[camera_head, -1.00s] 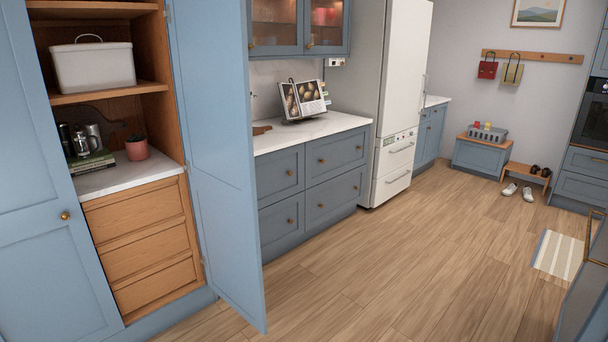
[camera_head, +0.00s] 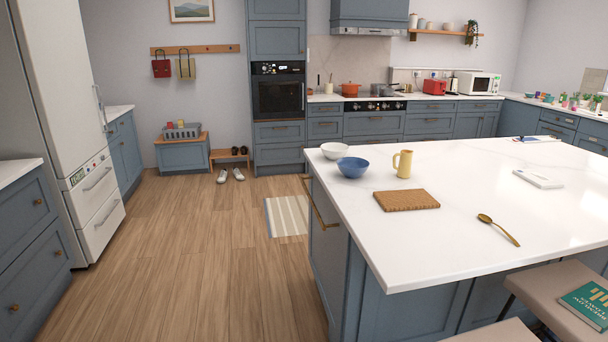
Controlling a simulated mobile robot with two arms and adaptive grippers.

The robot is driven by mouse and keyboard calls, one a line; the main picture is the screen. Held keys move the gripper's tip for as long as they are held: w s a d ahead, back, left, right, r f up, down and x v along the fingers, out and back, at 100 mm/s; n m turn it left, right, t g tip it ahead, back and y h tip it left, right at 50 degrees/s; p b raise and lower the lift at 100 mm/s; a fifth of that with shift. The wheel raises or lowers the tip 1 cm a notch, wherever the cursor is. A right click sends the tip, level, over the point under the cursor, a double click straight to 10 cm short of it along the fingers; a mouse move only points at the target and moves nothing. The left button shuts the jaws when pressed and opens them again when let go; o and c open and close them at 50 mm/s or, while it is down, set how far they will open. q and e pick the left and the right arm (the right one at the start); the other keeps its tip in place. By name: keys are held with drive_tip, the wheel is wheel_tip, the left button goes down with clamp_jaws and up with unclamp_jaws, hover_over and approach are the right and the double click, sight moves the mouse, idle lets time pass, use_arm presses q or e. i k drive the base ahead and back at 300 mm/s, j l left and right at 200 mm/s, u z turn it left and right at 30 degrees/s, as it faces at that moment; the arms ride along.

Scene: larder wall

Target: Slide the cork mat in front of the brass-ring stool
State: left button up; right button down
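The cork mat (camera_head: 407,200) is a brown rectangle lying flat on the white island top, near its left end, with nothing on it. Two padded stools stand at the near side of the island. One stool seat (camera_head: 545,288) carries a teal book (camera_head: 588,303). The other stool seat (camera_head: 494,333) only just shows at the bottom edge. No brass ring shows on either, so I cannot tell which is the brass-ring stool. Neither of my grippers is in view.
On the island top (camera_head: 480,258) are a brass spoon (camera_head: 498,229) right of the mat, and a blue bowl (camera_head: 352,167), white bowl (camera_head: 334,151) and yellow jug (camera_head: 403,164) behind it. Wooden floor (camera_head: 190,270) left of the island is clear.

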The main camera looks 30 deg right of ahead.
sight(412, 199)
drive_tip(key=i+z, duration=0.5)
drive_tip(key=i, duration=0.7)
